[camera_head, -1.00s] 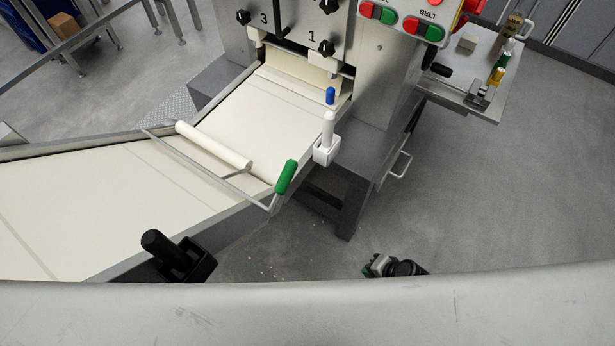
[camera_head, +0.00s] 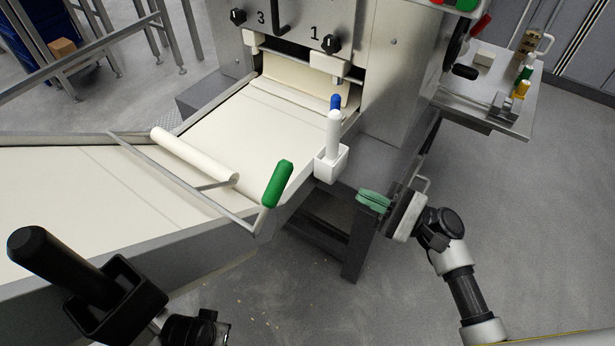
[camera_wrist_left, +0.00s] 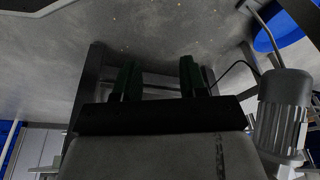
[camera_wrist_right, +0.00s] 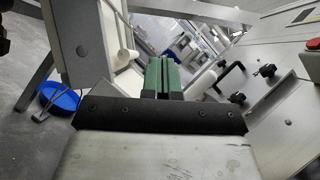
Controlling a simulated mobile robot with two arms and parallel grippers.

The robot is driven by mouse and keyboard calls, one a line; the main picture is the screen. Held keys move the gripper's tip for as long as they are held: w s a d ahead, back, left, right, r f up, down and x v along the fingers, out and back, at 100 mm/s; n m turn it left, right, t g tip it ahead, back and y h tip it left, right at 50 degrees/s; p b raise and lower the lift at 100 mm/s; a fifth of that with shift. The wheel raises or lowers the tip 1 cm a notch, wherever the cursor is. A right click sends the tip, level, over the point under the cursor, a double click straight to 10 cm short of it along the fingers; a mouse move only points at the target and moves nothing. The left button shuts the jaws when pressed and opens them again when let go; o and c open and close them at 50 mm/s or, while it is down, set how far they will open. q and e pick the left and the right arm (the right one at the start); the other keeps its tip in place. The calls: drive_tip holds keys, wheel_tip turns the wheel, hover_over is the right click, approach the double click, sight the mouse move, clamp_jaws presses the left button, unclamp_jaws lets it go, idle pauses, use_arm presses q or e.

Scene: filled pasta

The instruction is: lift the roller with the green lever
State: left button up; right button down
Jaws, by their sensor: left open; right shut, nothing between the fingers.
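The white roller (camera_head: 195,155) lies across the cream dough sheet (camera_head: 225,120) on the belt. Its metal frame ends in an upright green lever (camera_head: 277,184) at the belt's near edge. My right gripper (camera_head: 373,201) is shut and empty, to the right of the lever and apart from it. Its green fingers (camera_wrist_right: 161,75) are together in the right wrist view. My left gripper (camera_wrist_left: 157,80) is open and empty, over floor in the left wrist view. In the head view its fingers cannot be made out.
A white holder with a blue-tipped white handle (camera_head: 333,135) stands right of the lever. The machine housing (camera_head: 395,90) rises behind. A side shelf (camera_head: 490,105) carries small items. Floor is free at right.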

drive_tip(key=shift+r, duration=0.1)
use_arm(q)
wheel_tip(320, 180, down, 8)
drive_tip(key=s+p, duration=0.2)
drive_tip(key=s, duration=0.1)
drive_tip(key=shift+a+f+g+p, duration=0.15)
drive_tip(key=shift+g+p, duration=0.15)
drive_tip(key=shift+p, duration=0.05)
use_arm(e)
drive_tip(key=a+r, duration=0.7)
drive_tip(key=a, duration=0.4)
drive_tip(key=shift+w, duration=0.2)
drive_tip(key=shift+r, duration=0.2)
